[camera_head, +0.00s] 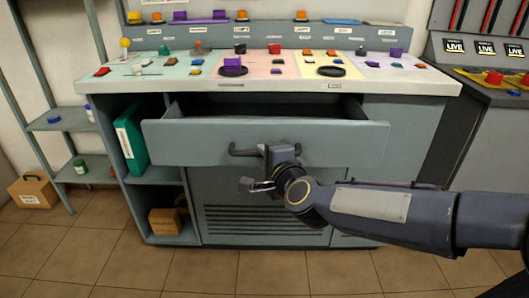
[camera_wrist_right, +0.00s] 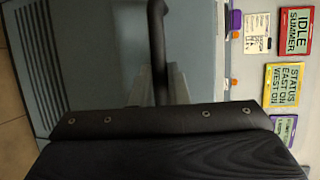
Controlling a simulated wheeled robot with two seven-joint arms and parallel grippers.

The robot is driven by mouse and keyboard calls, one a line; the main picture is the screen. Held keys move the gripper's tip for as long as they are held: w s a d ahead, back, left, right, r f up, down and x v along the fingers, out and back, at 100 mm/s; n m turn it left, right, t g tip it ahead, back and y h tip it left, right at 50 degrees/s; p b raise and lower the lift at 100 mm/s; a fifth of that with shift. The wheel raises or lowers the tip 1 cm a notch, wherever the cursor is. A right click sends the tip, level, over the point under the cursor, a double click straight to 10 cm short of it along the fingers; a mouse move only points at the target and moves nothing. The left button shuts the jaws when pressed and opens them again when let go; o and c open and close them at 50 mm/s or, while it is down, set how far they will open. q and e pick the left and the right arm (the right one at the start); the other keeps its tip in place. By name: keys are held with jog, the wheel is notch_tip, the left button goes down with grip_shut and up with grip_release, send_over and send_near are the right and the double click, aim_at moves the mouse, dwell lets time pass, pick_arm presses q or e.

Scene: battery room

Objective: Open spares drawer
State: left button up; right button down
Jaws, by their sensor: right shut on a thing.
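The spares drawer (camera_head: 200,143) is a wide grey drawer under the console's worktop. It is pulled out part way, and a dark gap shows behind its front. Its dark bar handle (camera_head: 242,152) sits at the middle of the front. My right gripper (camera_head: 268,153) is at the handle, shut on it. In the right wrist view the handle (camera_wrist_right: 157,40) runs down between the gripper's fingers (camera_wrist_right: 158,88), and the dark gripper body hides the lower part. The inside of the drawer is mostly hidden. My left gripper is not in view.
The worktop (camera_head: 270,87) above holds many coloured knobs and buttons. A green binder (camera_head: 131,140) and a cardboard box (camera_head: 164,221) stand in the open shelves at left. A metal rack (camera_head: 62,124) is at far left, another console (camera_head: 475,80) at right. Tiled floor in front is clear.

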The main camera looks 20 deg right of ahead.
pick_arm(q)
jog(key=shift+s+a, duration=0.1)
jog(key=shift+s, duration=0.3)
pick_arm(e)
jog(key=shift+s+a, duration=0.15)
jog(key=shift+s, duration=0.55)
jog(key=c, duration=1.4)
grip_release()
